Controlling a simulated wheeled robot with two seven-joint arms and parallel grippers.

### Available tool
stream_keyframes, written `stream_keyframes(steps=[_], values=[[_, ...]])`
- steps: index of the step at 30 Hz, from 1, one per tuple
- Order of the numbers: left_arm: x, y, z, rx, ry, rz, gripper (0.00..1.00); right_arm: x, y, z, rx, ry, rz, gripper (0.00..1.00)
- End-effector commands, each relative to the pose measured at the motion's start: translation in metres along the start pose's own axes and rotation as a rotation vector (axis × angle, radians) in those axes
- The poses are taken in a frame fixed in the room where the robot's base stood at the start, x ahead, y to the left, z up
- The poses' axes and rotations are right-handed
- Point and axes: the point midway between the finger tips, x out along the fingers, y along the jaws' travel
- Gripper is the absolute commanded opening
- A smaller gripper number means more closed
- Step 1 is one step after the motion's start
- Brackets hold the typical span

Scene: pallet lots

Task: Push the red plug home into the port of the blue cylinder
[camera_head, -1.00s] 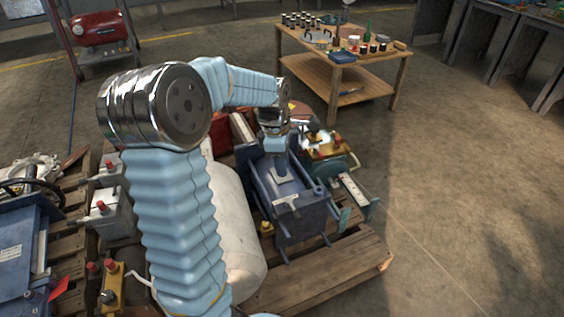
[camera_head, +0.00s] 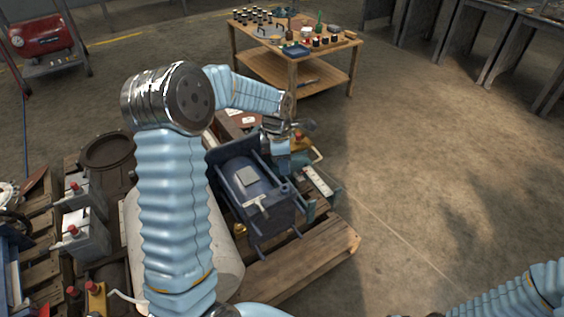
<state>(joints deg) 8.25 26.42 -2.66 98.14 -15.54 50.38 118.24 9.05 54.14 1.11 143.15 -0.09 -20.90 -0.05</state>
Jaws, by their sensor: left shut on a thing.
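The blue cylinder (camera_head: 248,184) lies in a dark blue frame with end plates and rods, on a wooden pallet near the middle of the view. My left gripper (camera_head: 277,146) is at the cylinder's far right side, low and close beside it. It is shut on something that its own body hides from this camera.
A white drum (camera_head: 220,258) lies left of the cylinder, partly behind my left arm. Battery-like grey boxes (camera_head: 82,228) stand further left. The pallet (camera_head: 310,262) has bare boards in front. A wooden cart (camera_head: 300,66) stands behind. Open floor lies to the right.

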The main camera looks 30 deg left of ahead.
Motion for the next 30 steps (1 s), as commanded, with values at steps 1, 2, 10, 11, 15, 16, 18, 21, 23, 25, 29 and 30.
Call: stream_keyframes(steps=[1,2,10,11,15,16,18,21,23,25,29,30], values=[[0.002,0.0,0.0,0.0,0.0,0.0,0.0,0.001,0.001,0.0,0.0,0.001,0.0,0.43],[0.003,0.0,0.0,0.0,0.0,0.0,0.0,0.002,0.001,0.0,0.001,0.001,0.001,0.43],[0.021,0.0,-0.003,0.001,0.001,-0.002,0.0,0.013,0.009,-0.002,0.006,0.007,0.006,0.43],[0.023,0.0,-0.003,0.0,0.001,-0.002,0.0,0.015,0.011,-0.003,0.006,0.008,0.007,0.43],[0.037,0.0,-0.005,-0.001,0.001,-0.002,0.0,0.023,0.017,-0.004,0.011,0.013,0.011,0.43],[0.04,0.0,-0.005,-0.001,0.001,-0.002,0.0,0.025,0.018,-0.005,0.011,0.014,0.012,0.43],[0.046,0.0,-0.006,-0.001,0.0,-0.002,0.0,0.029,0.021,-0.006,0.013,0.017,0.014,0.43],[0.053,0.0,-0.007,0.0,0.0,-0.001,0.0,0.032,0.024,-0.007,0.015,0.019,0.016,0.43],[0.056,0.0,-0.007,0.0,0.0,0.0,0.0,0.034,0.025,-0.007,0.016,0.02,0.017,0.43],[0.057,0.0,-0.007,0.0,0.0,0.0,0.0,0.034,0.026,-0.007,0.017,0.021,0.018,0.43],[0.057,0.0,-0.007,0.0,0.0,0.0,0.0,0.034,0.027,-0.007,0.018,0.022,0.019,0.43],[0.057,0.0,-0.007,0.0,0.0,0.0,0.0,0.034,0.026,-0.007,0.018,0.022,0.019,0.43]])
